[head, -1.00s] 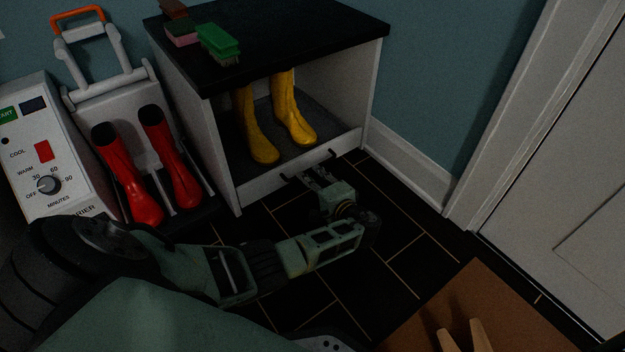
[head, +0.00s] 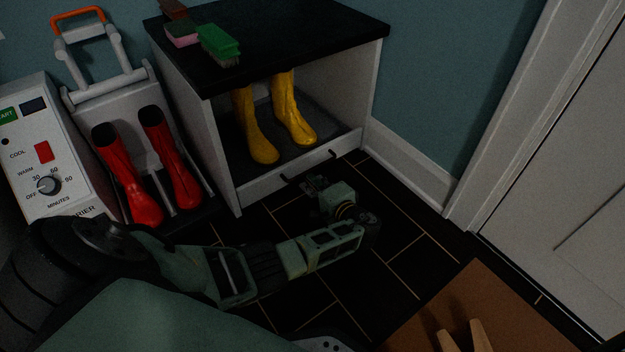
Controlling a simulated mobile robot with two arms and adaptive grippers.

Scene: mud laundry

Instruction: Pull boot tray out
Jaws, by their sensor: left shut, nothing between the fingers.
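The boot tray (head: 289,178) sits in the bottom of the open white cabinet, with a pale front panel and a dark handle. Its grey inside is partly covered by a pair of yellow boots (head: 292,120) standing upright on it. My left gripper (head: 312,183) is low over the dark floor just in front of the tray's front panel, close to the handle. It is shut with nothing in it; whether it touches the handle is too dark to tell. My right gripper is not in view.
Brushes (head: 218,44) lie on the black cabinet top (head: 290,35). Red boots (head: 171,160) stand on a white boot dryer (head: 112,101) at left. A brown mat (head: 478,290) with wooden prongs lies at lower right, near a white door (head: 560,180). Dark floor between is clear.

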